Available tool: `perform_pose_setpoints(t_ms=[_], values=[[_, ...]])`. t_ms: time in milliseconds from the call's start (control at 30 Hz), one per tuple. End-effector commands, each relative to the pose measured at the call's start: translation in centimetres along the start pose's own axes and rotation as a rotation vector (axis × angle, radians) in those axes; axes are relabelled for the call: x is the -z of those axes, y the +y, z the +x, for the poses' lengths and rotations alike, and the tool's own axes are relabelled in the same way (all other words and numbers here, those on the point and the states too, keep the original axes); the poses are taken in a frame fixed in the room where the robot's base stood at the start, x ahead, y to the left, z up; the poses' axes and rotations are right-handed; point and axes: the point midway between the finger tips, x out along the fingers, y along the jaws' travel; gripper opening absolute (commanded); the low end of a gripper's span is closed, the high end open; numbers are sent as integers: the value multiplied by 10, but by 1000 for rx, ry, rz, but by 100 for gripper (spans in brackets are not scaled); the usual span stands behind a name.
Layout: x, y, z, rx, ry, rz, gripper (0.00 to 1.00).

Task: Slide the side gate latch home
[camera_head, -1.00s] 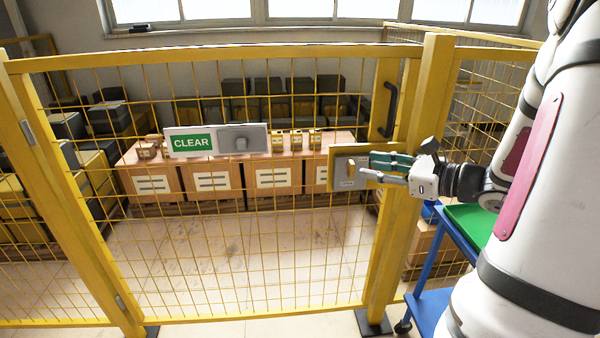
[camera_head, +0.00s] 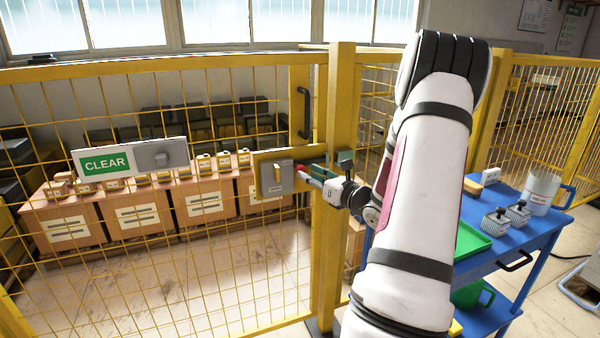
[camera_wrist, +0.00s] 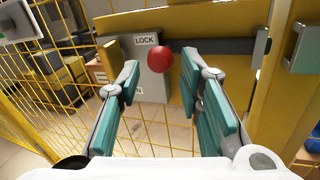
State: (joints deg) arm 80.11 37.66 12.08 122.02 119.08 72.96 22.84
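The latch on the yellow gate has a grey lock box (camera_head: 275,177) with a small yellow lever. In the wrist view, the box (camera_wrist: 153,85) carries a LOCK label. A red knob (camera_wrist: 158,60) sits at the right edge of the box, and a dark bar (camera_wrist: 220,46) runs right from it along the yellow plate. My gripper (camera_wrist: 160,75) is open, with teal-padded fingers apart on either side of the knob, and nothing is held. In the head view, my gripper (camera_head: 322,174) is just right of the knob (camera_head: 303,168), by the gate post. Contact cannot be told.
A black handle (camera_head: 304,112) is on the gate above the latch. A CLEAR sign panel (camera_head: 130,158) hangs left. A blue cart (camera_head: 540,240) with a green tray, a white container and small weights stands right of my arm. Boxes stand behind the mesh.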

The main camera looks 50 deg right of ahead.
Motion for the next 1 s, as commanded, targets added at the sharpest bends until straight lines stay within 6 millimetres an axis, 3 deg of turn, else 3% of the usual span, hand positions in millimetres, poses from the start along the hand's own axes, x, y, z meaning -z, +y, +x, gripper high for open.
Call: perform_pose_setpoints(t_ms=[100,300,667,700,833,1000], values=[[0,1,21,-2,-1,0,33],[0,0,42,-1,-1,1,33],[0,0,47,0,0,1,33],[0,0,47,0,0,1,31],[0,0,47,0,0,0,2],[0,0,47,0,0,0,0]])
